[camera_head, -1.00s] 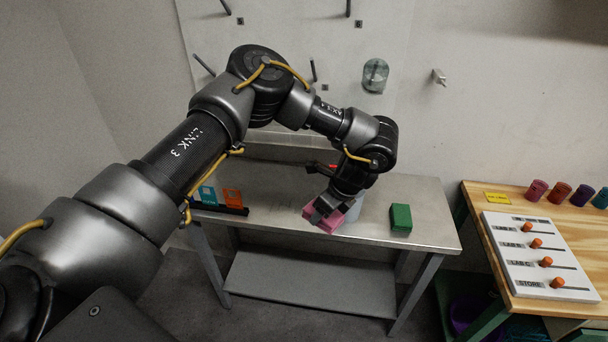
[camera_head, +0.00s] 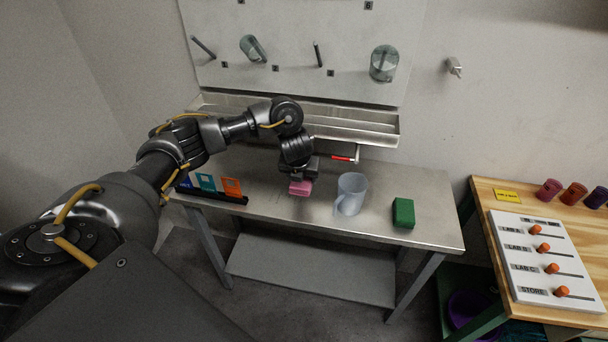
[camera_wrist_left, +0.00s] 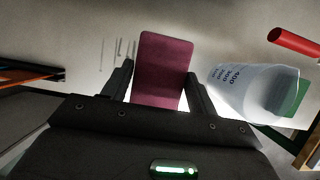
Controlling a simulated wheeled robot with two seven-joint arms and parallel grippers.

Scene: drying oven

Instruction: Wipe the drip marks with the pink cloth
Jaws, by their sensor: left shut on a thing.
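My left gripper (camera_head: 299,177) is shut on the pink cloth (camera_head: 300,189), which looks like a block, and holds it low at the steel bench (camera_head: 250,180), left of the jug. I cannot tell whether it touches the bench. The cloth also fills the middle of the left wrist view (camera_wrist_left: 163,65), between the two fingers. Several thin dark drip marks (camera_wrist_left: 120,48) show just left of the cloth in that view; in the head view they are only faint (camera_head: 275,197). My right gripper is not in view.
A translucent jug (camera_head: 352,192) stands right of the cloth, a green block (camera_head: 403,212) further right. A red-handled tool (camera_head: 345,158) is behind. A black rack with coloured cards (camera_head: 222,192) is at left. A steel trough (camera_head: 300,122) runs along the back.

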